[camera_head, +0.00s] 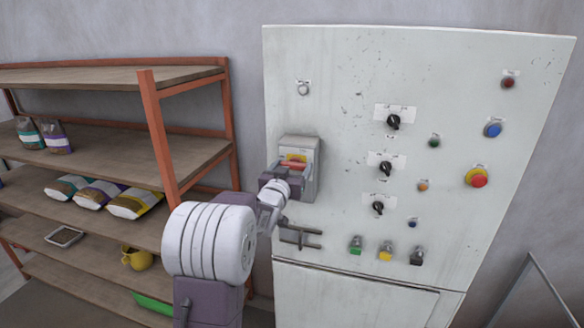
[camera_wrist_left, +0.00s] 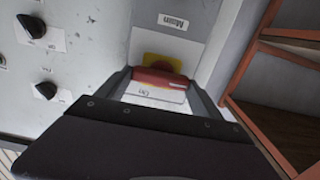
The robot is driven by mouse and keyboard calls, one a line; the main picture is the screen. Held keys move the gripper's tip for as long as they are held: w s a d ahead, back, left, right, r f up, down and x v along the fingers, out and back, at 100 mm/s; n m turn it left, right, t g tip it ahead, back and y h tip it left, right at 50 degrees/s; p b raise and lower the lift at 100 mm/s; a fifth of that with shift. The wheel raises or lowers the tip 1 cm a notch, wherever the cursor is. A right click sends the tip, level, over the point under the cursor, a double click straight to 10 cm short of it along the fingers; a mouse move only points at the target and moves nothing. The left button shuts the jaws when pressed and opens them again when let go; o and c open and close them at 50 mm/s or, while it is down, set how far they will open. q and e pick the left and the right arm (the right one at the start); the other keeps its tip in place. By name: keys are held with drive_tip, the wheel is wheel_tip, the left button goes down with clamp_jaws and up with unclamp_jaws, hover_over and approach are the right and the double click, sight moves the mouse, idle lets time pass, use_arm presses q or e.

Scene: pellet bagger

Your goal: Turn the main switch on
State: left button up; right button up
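The main switch box (camera_head: 311,148) is a grey housing on the left of the cabinet front. It has a yellow plate and a red handle (camera_head: 292,167). In the left wrist view the red handle (camera_wrist_left: 160,80) lies crosswise before the yellow plate (camera_wrist_left: 162,63), with labels reading "Main" (camera_wrist_left: 173,21) and "On" (camera_wrist_left: 145,93) upside down. My left gripper (camera_head: 289,173) is at the handle. Its fingers (camera_wrist_left: 160,77) are apart, one beside each end of the handle; contact is hard to tell. My right gripper is not in view.
The pale cabinet (camera_head: 345,120) carries black rotary knobs (camera_head: 386,168), a red emergency button (camera_head: 479,180) and coloured buttons to the right. A dark two-pronged part (camera_head: 300,235) shows below the switch box. A shelf rack (camera_head: 160,150) with bags stands at the left.

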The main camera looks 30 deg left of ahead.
use_arm(q)
drive_tip(key=c, duration=0.6)
drive_tip(key=shift+f+b, duration=0.1)
drive_tip(key=shift+b, duration=0.35)
drive_tip(key=shift+c, duration=0.2)
drive_tip(key=m+b, duration=0.4)
drive_tip(key=b, duration=0.1)
drive_tip(key=m+b, duration=0.4)
drive_tip(key=shift+d+f+m+b, duration=0.15)
drive_tip(key=shift+f+m+b, duration=0.05)
drive_tip(key=shift+m+b, duration=0.15)
drive_tip(key=m+b, duration=0.3)
drive_tip(key=m, duration=0.1)
drive_tip(key=m+b, duration=0.1)
drive_tip(key=m, duration=0.4)
drive_tip(key=shift+b, duration=0.35)
drive_tip(key=shift+m, duration=0.25)
drive_tip(key=o, duration=1.4)
drive_tip(key=shift+d, duration=0.1)
drive_tip(key=shift+c, duration=0.2)
